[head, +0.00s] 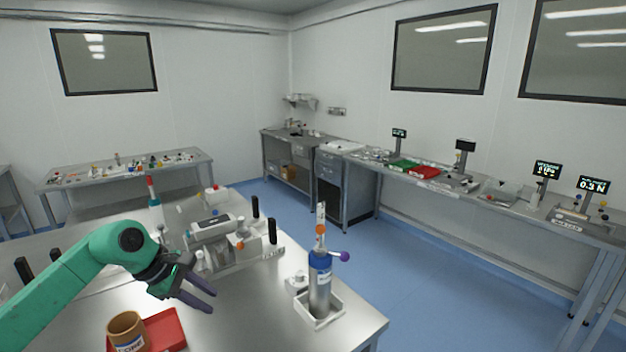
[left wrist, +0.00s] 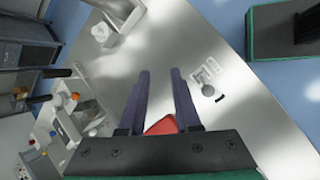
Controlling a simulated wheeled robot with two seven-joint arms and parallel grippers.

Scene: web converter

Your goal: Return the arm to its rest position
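My left arm (head: 75,275) is green and reaches in from the left over the steel table. Its left gripper (head: 205,297) hangs above the table, with dark purple fingers spread apart and nothing between them. The left wrist view shows the same two fingers (left wrist: 160,85) parallel with a gap, over bare steel. My right gripper is not in the head view, and I cannot identify it in the wrist view.
A red tray (head: 168,333) with a brown cup (head: 127,332) lies below the gripper. A blue-and-grey cylinder (head: 319,285) stands in a white holder to the right. A bench device (head: 215,228) stands behind the gripper. Bare steel lies between gripper and cylinder.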

